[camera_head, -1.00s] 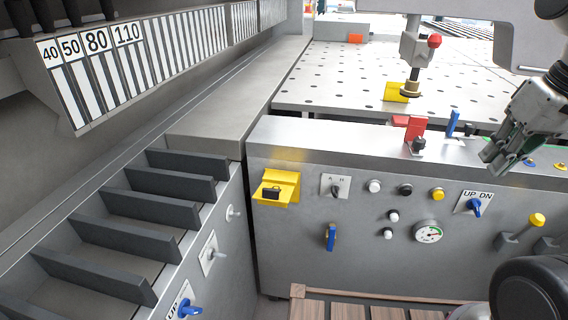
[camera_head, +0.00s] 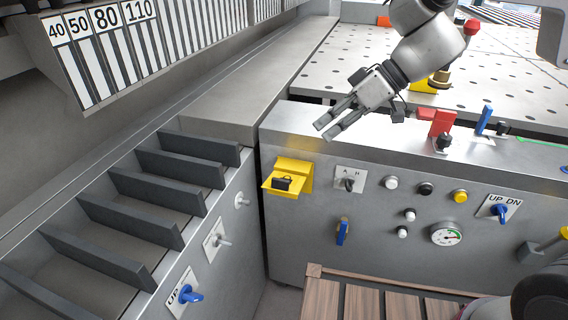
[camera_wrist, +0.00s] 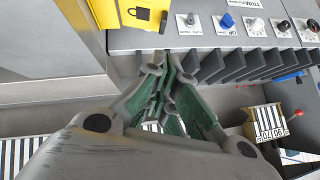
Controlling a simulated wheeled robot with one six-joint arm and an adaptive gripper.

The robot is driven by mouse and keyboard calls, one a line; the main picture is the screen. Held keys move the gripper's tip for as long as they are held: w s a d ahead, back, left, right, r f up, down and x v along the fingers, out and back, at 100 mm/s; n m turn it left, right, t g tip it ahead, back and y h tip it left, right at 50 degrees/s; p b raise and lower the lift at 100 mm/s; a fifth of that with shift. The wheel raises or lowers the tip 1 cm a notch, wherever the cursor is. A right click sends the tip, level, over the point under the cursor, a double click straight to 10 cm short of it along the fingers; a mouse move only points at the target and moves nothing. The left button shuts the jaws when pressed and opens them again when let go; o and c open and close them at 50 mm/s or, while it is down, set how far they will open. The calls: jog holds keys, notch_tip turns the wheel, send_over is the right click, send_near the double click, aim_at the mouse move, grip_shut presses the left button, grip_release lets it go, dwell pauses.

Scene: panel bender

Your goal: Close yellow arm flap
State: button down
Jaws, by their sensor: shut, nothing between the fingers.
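The yellow flap (camera_head: 290,176) is on the front panel, left of the A/H switch. Its lower part juts out from the panel like a tilted shelf, with a black padlock-shaped piece on it. Yellow with a black padlock mark also shows at the top left of the wrist view (camera_wrist: 128,12). My gripper (camera_head: 325,130) is shut and empty, above and slightly right of the flap, apart from it, pointing down-left. In the wrist view my gripper (camera_wrist: 165,82) shows its green-padded fingers together.
A red block (camera_head: 440,124) and a blue lever (camera_head: 485,118) stand on the panel's top ledge. Knobs and a gauge (camera_head: 446,233) are right of the flap. Dark slanted dividers (camera_head: 180,167) lie to the left. The space in front of the flap looks clear.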

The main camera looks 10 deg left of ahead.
jog(key=a+n, duration=0.1)
jog(key=a, duration=0.1)
send_over(285, 182)
jog(key=w, duration=0.3)
notch_tip(285, 182, down, 6)
jog(key=f, duration=0.2)
jog(key=s+f, duration=0.1)
jog(key=shift+a+f+y, duration=0.25)
jog(key=shift+a+y, duration=0.05)
jog(key=shift+a, duration=0.1)
jog(key=shift+s+f, duration=0.15)
jog(key=shift+f, duration=0.35)
